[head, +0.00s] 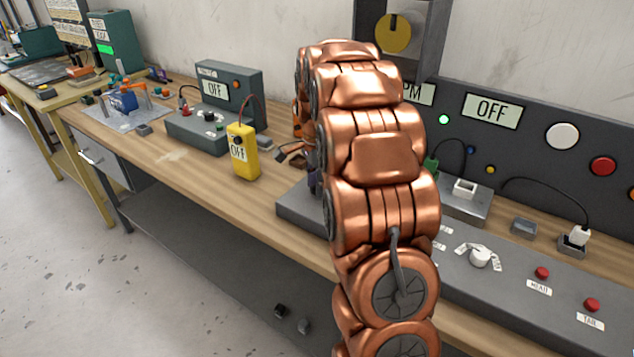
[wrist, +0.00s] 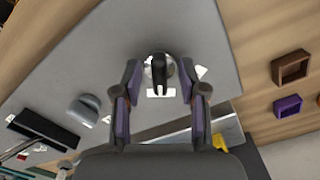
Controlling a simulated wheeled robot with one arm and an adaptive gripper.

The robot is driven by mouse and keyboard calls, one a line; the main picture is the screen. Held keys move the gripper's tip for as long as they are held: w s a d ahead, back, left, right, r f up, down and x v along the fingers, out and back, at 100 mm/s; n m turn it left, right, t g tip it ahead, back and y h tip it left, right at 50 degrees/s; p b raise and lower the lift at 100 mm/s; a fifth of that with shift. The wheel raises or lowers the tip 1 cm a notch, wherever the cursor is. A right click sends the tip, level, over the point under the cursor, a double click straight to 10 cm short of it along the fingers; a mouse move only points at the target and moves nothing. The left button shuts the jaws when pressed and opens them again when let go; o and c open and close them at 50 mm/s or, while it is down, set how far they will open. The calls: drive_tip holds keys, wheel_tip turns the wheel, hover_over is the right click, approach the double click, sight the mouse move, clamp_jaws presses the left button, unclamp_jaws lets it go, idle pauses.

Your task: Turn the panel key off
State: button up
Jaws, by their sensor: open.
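In the wrist view a dark upright key (wrist: 158,76) stands in a round silver switch on the grey panel (wrist: 175,25), with small white labels around it. My gripper (wrist: 159,88) is open, with one finger on each side of the key. A gap shows between each finger and the key. I cannot tell how high the fingertips are above the panel. In the head view my copper arm hides the key and most of my gripper. The grey panel (head: 450,292) shows there on the bench, right of my arm.
The panel carries a white knob (head: 480,257) and two red buttons (head: 541,273) (head: 591,305). An OFF display (head: 492,110) stands behind. A yellow handheld box (head: 243,152) is left of my arm. Brown (wrist: 291,67) and purple (wrist: 288,105) trays lie beside the panel.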

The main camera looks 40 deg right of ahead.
drive_tip(key=shift+c, duration=0.3)
clamp_jaws()
drive_tip(key=n+b, duration=0.2)
drive_tip(key=shift+f+n, duration=0.1)
drive_tip(key=shift+n, duration=0.3)
drive_tip(key=n+b, duration=0.1)
drive_tip(key=n, duration=0.2)
drive_tip(key=shift+s+n+b, duration=0.1)
drive_tip(key=shift+n+b, duration=0.2)
drive_tip(key=shift+b, duration=0.1)
drive_tip(key=n+b, duration=0.1)
drive_tip(key=n, duration=0.4)
drive_tip(key=shift+d+b, duration=0.1)
drive_tip(key=shift+b, duration=0.2)
drive_tip(key=shift+n, duration=0.4)
drive_tip(key=shift+o, duration=0.3)
unclamp_jaws()
drive_tip(key=shift+s, duration=0.1)
